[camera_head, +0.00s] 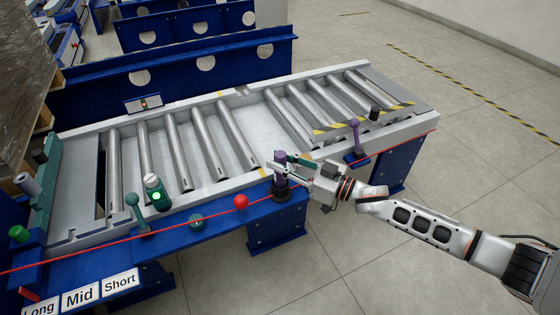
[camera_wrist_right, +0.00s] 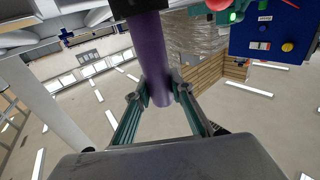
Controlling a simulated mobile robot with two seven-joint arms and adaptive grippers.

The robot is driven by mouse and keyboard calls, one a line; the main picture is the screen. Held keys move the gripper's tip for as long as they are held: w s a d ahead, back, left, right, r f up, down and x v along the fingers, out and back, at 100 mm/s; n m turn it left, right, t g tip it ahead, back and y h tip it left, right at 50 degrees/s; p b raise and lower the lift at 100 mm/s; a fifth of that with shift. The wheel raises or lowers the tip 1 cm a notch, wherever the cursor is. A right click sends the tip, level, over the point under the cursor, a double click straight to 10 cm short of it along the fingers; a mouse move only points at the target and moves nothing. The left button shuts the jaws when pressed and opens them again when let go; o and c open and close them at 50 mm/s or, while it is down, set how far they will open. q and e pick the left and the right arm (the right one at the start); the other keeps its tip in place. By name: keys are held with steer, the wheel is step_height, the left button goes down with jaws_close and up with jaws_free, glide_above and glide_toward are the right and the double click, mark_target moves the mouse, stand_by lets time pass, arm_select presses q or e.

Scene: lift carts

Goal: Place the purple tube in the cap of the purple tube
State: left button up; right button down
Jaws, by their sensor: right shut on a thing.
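The purple tube (camera_head: 279,167) stands upright at the front rail of the conveyor. My right gripper (camera_head: 290,165) is shut around it. In the right wrist view the purple tube (camera_wrist_right: 150,50) lies between the green fingers of my right gripper (camera_wrist_right: 160,92). A dark round cap (camera_head: 282,190) sits on the blue front ledge directly below the tube. The tube's lower end meets or overlaps it; I cannot tell how deep it sits. A dark part (camera_wrist_right: 137,6) also shows at the tube's end in the wrist view. My left gripper is not in view.
A purple lever (camera_head: 354,136) and a black cylinder (camera_head: 374,113) stand to the right. A red ball (camera_head: 241,202), a green-lit button (camera_head: 157,194) and a green lever (camera_head: 132,204) line the ledge to the left. Metal rollers (camera_head: 180,144) fill the conveyor behind. Open floor lies in front.

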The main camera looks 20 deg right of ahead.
steer(key=shift+f, duration=0.2)
steer(key=c, duration=1.8)
jaws_free()
steer(key=shift+o, duration=0.2)
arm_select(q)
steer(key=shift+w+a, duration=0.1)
arm_select(e)
steer(key=shift+r, duration=0.1)
steer(key=shift+r, duration=0.25)
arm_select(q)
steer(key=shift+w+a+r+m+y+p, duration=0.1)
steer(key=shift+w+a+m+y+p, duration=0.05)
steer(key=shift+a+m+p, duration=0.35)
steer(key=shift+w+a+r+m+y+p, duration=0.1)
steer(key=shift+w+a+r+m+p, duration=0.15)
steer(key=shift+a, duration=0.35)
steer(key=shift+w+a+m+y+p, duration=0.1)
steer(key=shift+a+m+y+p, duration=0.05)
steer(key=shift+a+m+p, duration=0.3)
arm_select(e)
steer(key=v, duration=1.2)
steer(key=shift+f, duration=0.15)
